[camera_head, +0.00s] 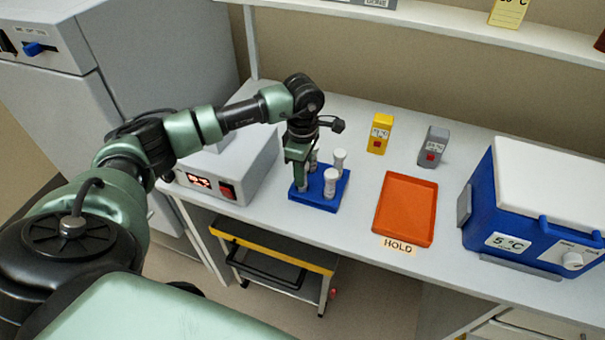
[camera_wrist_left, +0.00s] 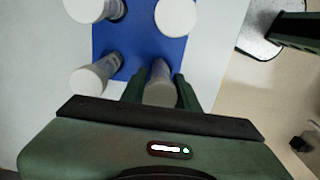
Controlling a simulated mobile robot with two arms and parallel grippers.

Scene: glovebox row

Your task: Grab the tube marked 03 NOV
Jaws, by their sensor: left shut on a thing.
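A blue rack (camera_head: 325,203) stands on the bench with several white-capped tubes in it. One tube (camera_head: 331,178) is at the front right, another (camera_head: 340,157) is behind it, and a third is partly hidden by my gripper. My left gripper (camera_head: 298,172) points down at the rack's left side. In the left wrist view, its fingers (camera_wrist_left: 161,92) are shut on a greyish tube (camera_wrist_left: 160,72) at the edge of the blue rack (camera_wrist_left: 140,45). Three white caps stand beyond it. I cannot read any tube's date, so I cannot tell which is 03 NOV. My right gripper is not in view.
An orange tray (camera_head: 405,207) with a HOLD label lies right of the rack. A grey box with a red display (camera_head: 235,165) stands to the left. Yellow (camera_head: 380,133) and grey (camera_head: 433,147) small boxes are behind. A blue cooler (camera_head: 535,215) is at the right.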

